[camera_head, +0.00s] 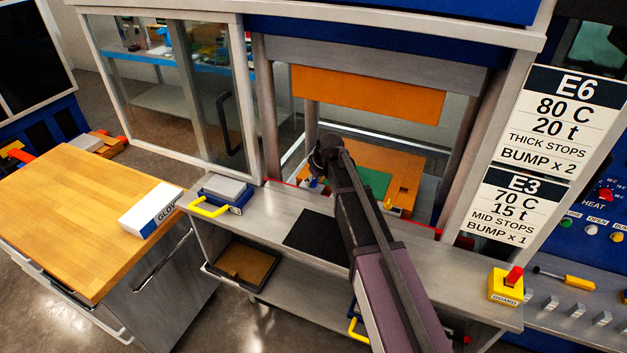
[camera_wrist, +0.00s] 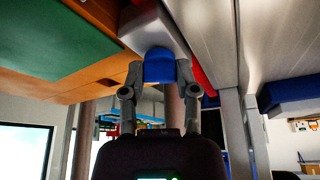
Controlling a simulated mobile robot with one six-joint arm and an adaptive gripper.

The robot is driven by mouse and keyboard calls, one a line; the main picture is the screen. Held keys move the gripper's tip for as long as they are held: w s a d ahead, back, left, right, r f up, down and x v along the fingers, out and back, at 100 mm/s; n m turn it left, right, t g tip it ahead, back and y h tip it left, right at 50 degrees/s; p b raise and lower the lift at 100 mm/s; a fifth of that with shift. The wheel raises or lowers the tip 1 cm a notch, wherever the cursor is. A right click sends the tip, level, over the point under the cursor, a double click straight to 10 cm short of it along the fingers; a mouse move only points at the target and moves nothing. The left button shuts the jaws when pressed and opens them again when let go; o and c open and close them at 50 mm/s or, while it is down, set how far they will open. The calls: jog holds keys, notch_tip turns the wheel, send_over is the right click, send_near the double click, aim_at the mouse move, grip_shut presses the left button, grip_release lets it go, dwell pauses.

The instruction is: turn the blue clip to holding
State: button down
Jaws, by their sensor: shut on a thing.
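The blue clip (camera_wrist: 158,66) is in the upper middle of the wrist view, beside a pale metal block. My gripper (camera_wrist: 160,74) has its two fingers on either side of the clip and is shut on it. In the head view my arm reaches into the press opening, and its wrist hides most of the gripper. A small bit of blue (camera_head: 313,182) shows there beside the wrist. Which way the clip is turned, and any marking on it, I cannot tell.
A wooden board with a green sheet (camera_head: 374,182) lies in the press under an orange block (camera_head: 367,94). Press posts stand on both sides. A steel shelf with a black mat (camera_head: 318,236) is in front. A yellow guard button (camera_head: 506,287) stands at the right.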

jog(key=m+h, duration=0.1)
jog(key=m, duration=0.2)
jog(key=m+t+h, duration=0.1)
jog(key=m, duration=0.3)
jog(key=shift+s+a+h, duration=0.1)
jog(key=shift+h, duration=0.2)
jog(key=m+h, duration=0.2)
jog(key=m, duration=0.3)
jog(key=shift+m, duration=0.3)
jog(key=shift+c, duration=1.8)
grip_release()
jog(key=shift+n, duration=0.5)
